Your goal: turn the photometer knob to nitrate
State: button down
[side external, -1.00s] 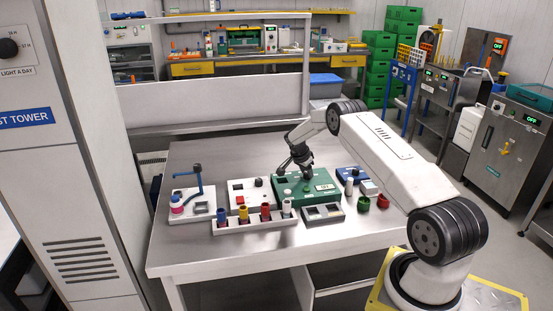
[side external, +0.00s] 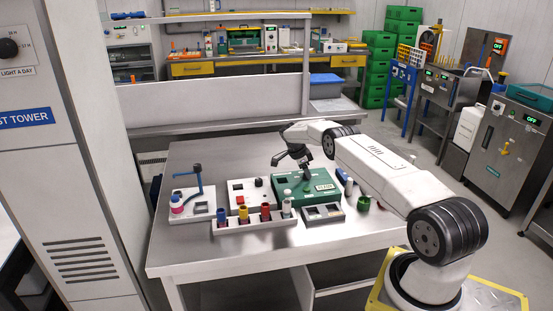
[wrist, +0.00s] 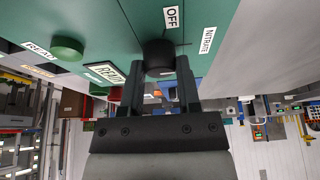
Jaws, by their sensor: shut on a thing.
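The photometer (side external: 318,197) is a green box on the steel table. Its black knob (wrist: 158,52) stands between the two fingers of my gripper (wrist: 160,82) in the wrist view, and the fingers are shut on it. The OFF label (wrist: 172,17) and the NITRATE label (wrist: 209,40) are on the panel near the knob. The knob's pointer is not clear, so I cannot tell its setting. In the side view my gripper (side external: 305,174) reaches down to the top of the box. A round green button (wrist: 68,46) sits beside a READ label (wrist: 38,49).
A white rack (side external: 255,227) with several coloured-cap vials stands in front of the photometer. A white box with a red button (side external: 242,212) is to its left, and a grey tray (side external: 323,213) is in front. A green cup (side external: 363,203) stands to the right. The table's front is clear.

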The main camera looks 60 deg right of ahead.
dwell(0.3)
jog(key=shift+c, duration=1.6)
grip_release()
jog(key=shift+r, duration=0.1)
jog(key=v, duration=0.7)
jog(key=shift+r, duration=0.3)
jog(key=shift+w+r, duration=0.1)
notch_tip(320, 180, up, 9)
jog(key=shift+r, duration=0.1)
jog(key=shift+a, duration=0.1)
